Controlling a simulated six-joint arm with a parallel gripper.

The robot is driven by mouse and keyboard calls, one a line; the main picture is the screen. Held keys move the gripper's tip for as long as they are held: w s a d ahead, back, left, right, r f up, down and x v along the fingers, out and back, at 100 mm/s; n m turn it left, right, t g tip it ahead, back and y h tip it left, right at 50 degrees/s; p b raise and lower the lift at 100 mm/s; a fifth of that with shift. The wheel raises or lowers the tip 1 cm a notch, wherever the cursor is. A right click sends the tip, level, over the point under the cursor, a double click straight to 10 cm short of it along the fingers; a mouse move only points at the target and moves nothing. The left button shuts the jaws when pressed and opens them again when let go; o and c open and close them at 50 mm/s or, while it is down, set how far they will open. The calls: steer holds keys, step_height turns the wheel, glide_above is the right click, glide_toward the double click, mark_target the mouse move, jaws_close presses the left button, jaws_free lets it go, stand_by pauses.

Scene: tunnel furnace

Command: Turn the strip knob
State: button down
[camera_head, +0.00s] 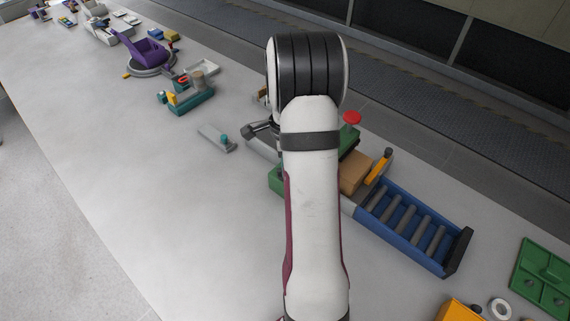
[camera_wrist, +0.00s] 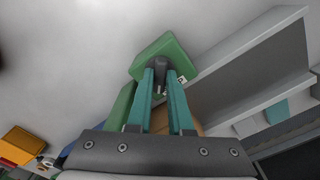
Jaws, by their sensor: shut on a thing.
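A green housing (camera_wrist: 165,50) fills the upper middle of the wrist view, with a small dark knob (camera_wrist: 161,62) on it, which I take to be the strip knob. The teal fingers of my gripper (camera_wrist: 161,76) are shut on this knob, one on each side. The knob's far side and any mark on it are hidden. In the head view, parts of the green housing (camera_head: 275,181) show on both sides of my arm. My arm hides the knob and fingertips there.
A blue roller tray (camera_head: 412,222), a brown block (camera_head: 353,173), a yellow upright part (camera_head: 380,165) and a red button (camera_head: 351,117) lie right of my arm. The table's left front is clear.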

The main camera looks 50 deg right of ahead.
steer(key=c, duration=0.8)
jaws_free()
step_height(320, 180, up, 16)
steer(key=shift+f, duration=0.1)
